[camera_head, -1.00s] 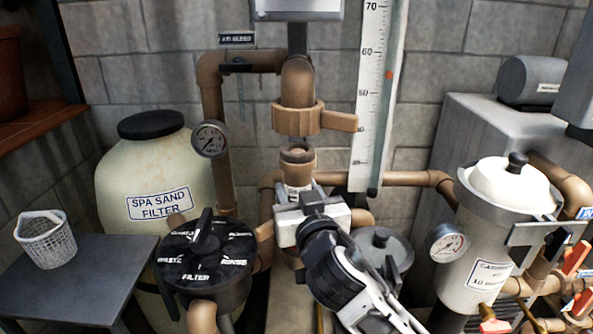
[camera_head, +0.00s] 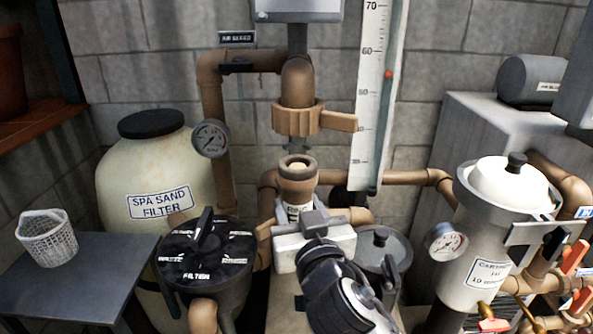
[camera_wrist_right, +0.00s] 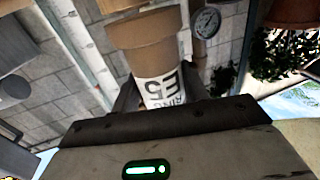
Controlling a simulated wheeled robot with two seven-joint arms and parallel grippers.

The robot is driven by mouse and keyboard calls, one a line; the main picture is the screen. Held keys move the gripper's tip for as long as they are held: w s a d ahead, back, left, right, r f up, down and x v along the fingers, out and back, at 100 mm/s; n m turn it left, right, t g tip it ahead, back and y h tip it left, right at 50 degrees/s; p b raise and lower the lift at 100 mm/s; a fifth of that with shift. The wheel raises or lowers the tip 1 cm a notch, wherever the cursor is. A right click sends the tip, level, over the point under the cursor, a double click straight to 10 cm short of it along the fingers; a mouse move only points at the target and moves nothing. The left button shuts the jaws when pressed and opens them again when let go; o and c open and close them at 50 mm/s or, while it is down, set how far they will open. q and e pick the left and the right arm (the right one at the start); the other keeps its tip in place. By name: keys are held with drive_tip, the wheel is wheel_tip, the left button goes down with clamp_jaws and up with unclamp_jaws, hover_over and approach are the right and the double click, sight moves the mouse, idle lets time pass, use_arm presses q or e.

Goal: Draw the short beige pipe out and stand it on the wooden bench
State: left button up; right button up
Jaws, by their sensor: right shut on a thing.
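The short beige pipe (camera_head: 298,182) is upright with an open, flanged top and a white label lower down. It stands in front of and below the beige valve (camera_head: 300,118), with a gap between them. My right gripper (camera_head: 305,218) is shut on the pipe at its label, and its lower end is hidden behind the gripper. In the right wrist view the pipe (camera_wrist_right: 148,45) fills the space between my two dark fingers. A reddish-brown wooden surface (camera_head: 45,138), possibly the bench, shows at the left edge with a pot on it. My left gripper is not in view.
A black multiport valve (camera_head: 205,255) stands left of my right gripper, and a grey lidded pot (camera_head: 380,250) stands right of it. A dark table (camera_head: 85,285) with a white basket (camera_head: 47,240) is at the left. A white gauge board (camera_head: 375,90) stands behind.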

drive_tip(key=shift+s, duration=1.35)
drive_tip(key=s+d+f+m+h, duration=0.1)
drive_tip(key=s+d+f, duration=0.3)
drive_tip(key=d, duration=0.5)
drive_tip(key=s+d+f+m+h, duration=0.1)
drive_tip(key=s+d+f+h, duration=0.2)
drive_tip(key=d, duration=0.6)
drive_tip(key=shift+s+d+f+m+t, duration=0.3)
drive_tip(key=shift+s+d+f+m, duration=0.1)
drive_tip(key=shift+s, duration=0.45)
